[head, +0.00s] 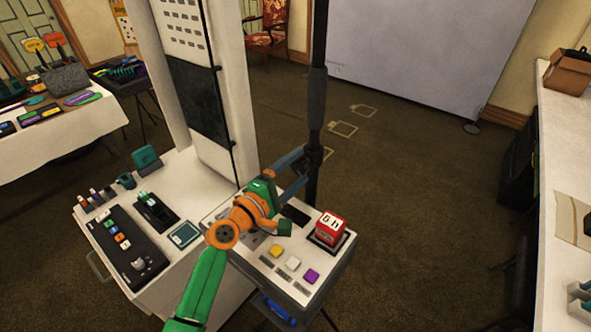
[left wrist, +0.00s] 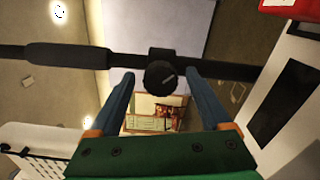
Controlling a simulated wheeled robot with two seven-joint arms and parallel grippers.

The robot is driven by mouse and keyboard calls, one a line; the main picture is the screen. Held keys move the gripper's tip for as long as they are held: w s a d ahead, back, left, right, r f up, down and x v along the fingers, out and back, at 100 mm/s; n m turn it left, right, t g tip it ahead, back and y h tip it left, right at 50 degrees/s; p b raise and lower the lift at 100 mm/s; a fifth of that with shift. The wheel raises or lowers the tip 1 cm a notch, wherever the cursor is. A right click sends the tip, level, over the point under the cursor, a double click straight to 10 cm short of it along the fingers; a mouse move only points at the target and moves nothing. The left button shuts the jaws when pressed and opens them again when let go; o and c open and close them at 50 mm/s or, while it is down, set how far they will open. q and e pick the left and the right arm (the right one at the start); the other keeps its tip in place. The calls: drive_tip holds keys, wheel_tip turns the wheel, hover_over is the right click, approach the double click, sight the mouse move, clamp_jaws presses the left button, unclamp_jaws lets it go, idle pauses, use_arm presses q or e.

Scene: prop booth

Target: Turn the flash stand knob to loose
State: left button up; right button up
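The flash stand (head: 317,100) is a tall black pole in the middle of the head view. In the left wrist view its dark pole (left wrist: 70,56) runs across the picture, with a round black knob (left wrist: 160,78) on a collar. A pale mark shows on the knob's face. My left gripper (head: 304,163) is open, with its blue fingers pointing at the pole. In the left wrist view the fingertips lie on either side of the knob, with visible gaps. The fingers do not appear to touch it. My right gripper is not in view.
A white-topped console (head: 258,262) with coloured buttons and a red block (head: 331,226) stands below my left gripper. A white cart (head: 178,172) with a black control box (head: 124,246) is to its left. A long white counter (head: 560,150) runs along the right. Floor beyond the stand is open.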

use_arm(q)
drive_tip(key=v, duration=0.7)
drive_tip(key=shift+b, duration=0.3)
